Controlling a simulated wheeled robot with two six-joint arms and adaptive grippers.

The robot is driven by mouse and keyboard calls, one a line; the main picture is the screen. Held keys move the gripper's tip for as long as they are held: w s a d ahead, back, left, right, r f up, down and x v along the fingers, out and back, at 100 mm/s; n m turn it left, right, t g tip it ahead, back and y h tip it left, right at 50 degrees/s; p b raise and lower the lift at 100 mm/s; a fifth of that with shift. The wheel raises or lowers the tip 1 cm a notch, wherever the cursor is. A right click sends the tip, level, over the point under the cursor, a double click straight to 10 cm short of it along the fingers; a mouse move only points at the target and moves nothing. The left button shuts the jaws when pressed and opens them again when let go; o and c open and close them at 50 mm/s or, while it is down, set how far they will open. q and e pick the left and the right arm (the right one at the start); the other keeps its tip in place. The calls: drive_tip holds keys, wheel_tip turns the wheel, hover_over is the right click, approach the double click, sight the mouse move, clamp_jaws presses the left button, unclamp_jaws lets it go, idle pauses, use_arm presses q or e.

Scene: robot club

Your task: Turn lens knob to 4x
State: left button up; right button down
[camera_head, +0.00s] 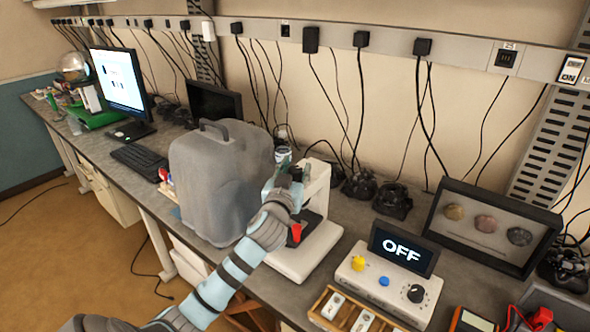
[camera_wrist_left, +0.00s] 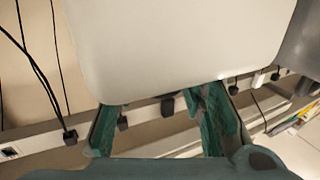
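A white microscope (camera_head: 318,238) stands on the bench, with a dark stage and a small red piece (camera_head: 296,233) low on it. My left gripper (camera_head: 281,168) is at the microscope's upper part and hides much of its head. In the left wrist view, the teal fingers (camera_wrist_left: 155,108) are spread apart, with their tips at the lower edge of a large off-white surface (camera_wrist_left: 175,45), apparently the microscope. I see nothing clearly gripped between them. The lens knob and its setting cannot be made out. My right gripper is not in view.
A grey case (camera_head: 218,185) stands close left of the microscope. To the right are a control box (camera_head: 385,290) with a display reading OFF (camera_head: 402,250), a wooden tray (camera_head: 345,315) and a framed rock display (camera_head: 490,225). Cables hang behind.

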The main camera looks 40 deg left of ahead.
use_arm(q)
drive_tip(key=c, duration=0.6)
drive_tip(key=shift+f+n+g+y+b, duration=0.15)
drive_tip(key=shift+n+g+y+b, duration=0.15)
drive_tip(key=shift+n+y+b, duration=0.2)
drive_tip(key=n+g+y+b, duration=0.3)
drive_tip(key=y+b, duration=0.1)
drive_tip(key=shift+f+y, duration=0.15)
drive_tip(key=shift+y, duration=0.15)
drive_tip(key=shift+c, duration=0.3)
drive_tip(key=shift+n+g, duration=0.3)
drive_tip(key=shift+r, duration=0.2)
drive_tip(key=o, duration=1.2)
drive_tip(key=v, duration=0.7)
drive_tip(key=shift+s+d, duration=0.2)
drive_tip(key=shift+d, duration=0.15)
